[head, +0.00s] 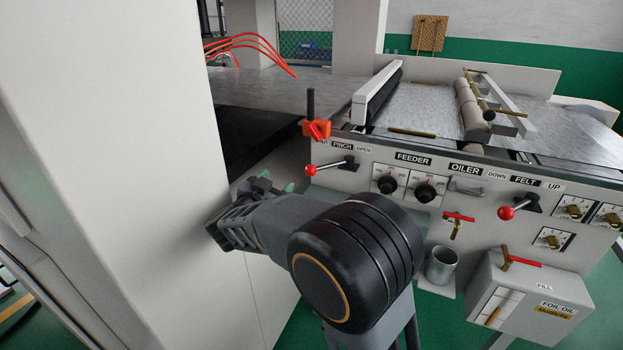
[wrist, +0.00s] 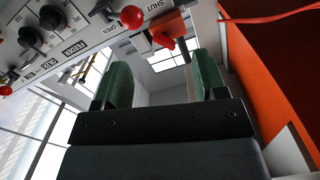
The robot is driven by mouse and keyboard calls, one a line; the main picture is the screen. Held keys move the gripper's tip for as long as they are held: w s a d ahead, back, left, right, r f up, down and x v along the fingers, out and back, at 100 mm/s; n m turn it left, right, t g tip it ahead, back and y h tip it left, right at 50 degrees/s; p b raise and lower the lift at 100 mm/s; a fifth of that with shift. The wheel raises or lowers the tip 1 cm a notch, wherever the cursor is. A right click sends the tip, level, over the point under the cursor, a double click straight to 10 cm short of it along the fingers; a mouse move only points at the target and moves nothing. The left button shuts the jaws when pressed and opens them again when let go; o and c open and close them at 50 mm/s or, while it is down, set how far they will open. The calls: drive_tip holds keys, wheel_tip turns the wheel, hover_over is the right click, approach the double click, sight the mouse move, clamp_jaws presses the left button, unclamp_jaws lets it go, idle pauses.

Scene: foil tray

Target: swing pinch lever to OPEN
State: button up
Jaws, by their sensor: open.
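The pinch lever (head: 331,166) has a red ball knob and a black pivot on the grey panel, under the PINCH label with OPEN to its right. Its knob points left, away from the OPEN word. In the wrist view the red knob (wrist: 131,16) is near the top, beyond the fingers. My gripper (head: 278,184) is just left of and slightly below the knob in the head view, apart from it. In the wrist view its two green-padded fingers (wrist: 162,78) stand wide apart with nothing between them.
An orange clamp (head: 317,128) with a black post sits at the panel's corner just above the lever. Feeder dials (head: 388,184) and the felt lever (head: 520,204) are to the right. A large pale cabinet wall (head: 110,150) stands close on the left.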

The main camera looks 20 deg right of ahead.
sight(308, 173)
drive_tip(key=w+d+g, duration=0.1)
drive_tip(key=d, duration=0.3)
drive_tip(key=w+d+f+m+g+h, duration=0.1)
drive_tip(key=w+d, duration=0.1)
drive_tip(key=d, duration=0.2)
drive_tip(key=w+d+h, duration=0.1)
drive_tip(key=w+d, duration=0.1)
drive_tip(key=d, duration=0.2)
drive_tip(key=shift+w+d+f+m+g+b, duration=0.2)
drive_tip(key=shift+w+f+m+g+b, duration=0.1)
drive_tip(key=shift+f+g, duration=0.1)
drive_tip(key=shift+c, duration=0.4)
drive_tip(key=shift+s, duration=0.1)
clamp_jaws()
